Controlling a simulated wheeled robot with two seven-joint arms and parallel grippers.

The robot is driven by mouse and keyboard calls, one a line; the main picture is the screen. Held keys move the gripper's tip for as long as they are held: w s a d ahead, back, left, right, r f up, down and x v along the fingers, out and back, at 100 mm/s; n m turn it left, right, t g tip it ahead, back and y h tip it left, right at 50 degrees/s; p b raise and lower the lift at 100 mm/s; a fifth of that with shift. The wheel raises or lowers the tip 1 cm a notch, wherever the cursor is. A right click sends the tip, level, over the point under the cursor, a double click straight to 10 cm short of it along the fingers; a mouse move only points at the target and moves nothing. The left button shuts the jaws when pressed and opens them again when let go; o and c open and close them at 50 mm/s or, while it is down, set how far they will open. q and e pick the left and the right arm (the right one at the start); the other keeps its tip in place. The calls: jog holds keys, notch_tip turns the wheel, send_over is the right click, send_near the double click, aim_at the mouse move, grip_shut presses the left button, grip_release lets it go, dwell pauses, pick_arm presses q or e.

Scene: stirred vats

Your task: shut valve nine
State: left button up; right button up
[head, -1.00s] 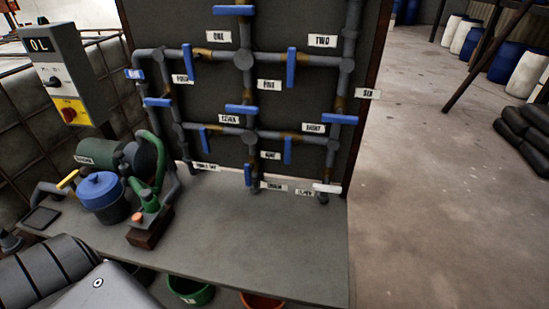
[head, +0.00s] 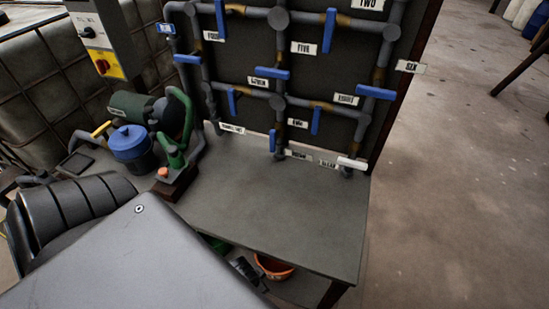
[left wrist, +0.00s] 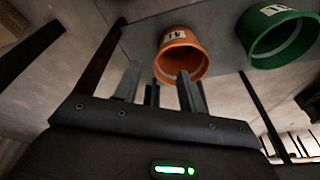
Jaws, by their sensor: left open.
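The label NINE (head: 298,123) is on the dark valve board, low on the pipework. A blue lever (head: 316,120) stands upright just right of it, across a horizontal pipe. Another blue lever (head: 272,140) stands upright at lower left of the label, along a vertical pipe. I cannot tell for certain which lever the label names. My left gripper (left wrist: 159,72) is open and empty in the left wrist view, its fingers pointing towards an orange bucket (left wrist: 180,54). In the head view it shows (head: 248,272), dark and small, at the bench's front edge, well below the levers. My right gripper is not in view.
The grey bench top (head: 270,205) is clear before the board. A pump with a blue-lidded pot (head: 131,142) and green pipe (head: 182,125) stands on its left. The orange bucket (head: 272,268) and a green bucket (left wrist: 280,38) are below. A control box (head: 95,35) stands at upper left.

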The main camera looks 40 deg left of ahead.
pick_arm(q)
notch_tip(320, 180, up, 15)
jog(key=w+t, duration=0.1)
jog(key=w+a+r+t, duration=0.1)
jog(key=w+a+t, duration=0.1)
jog(key=w, duration=0.2)
jog(key=w+a+r+n+t+y, duration=0.1)
jog(key=w+a+t, duration=0.1)
jog(key=w, duration=0.3)
jog(key=w+a+r+n+t, duration=0.1)
jog(key=w+a+t, duration=0.1)
jog(key=w, duration=0.3)
jog(key=shift+w+a+r, duration=0.2)
jog(key=shift+a, duration=0.4)
jog(key=w+a+r+n+t+y, duration=0.2)
jog(key=w+a+r+t, duration=0.25)
jog(key=w+a, duration=0.2)
jog(key=n+t+y, duration=0.2)
jog(key=t+y, duration=0.1)
send_near(271, 140)
jog(key=w, duration=0.2)
jog(key=p+x, duration=0.1)
jog(key=x, duration=0.8)
jog(key=shift+w+a+p, duration=0.3)
jog(key=shift+a+p, duration=0.05)
jog(key=shift+p, duration=0.05)
jog(key=shift+w+a, duration=0.2)
jog(key=shift+w, duration=0.4)
jog(key=shift+c, duration=0.3)
grip_shut()
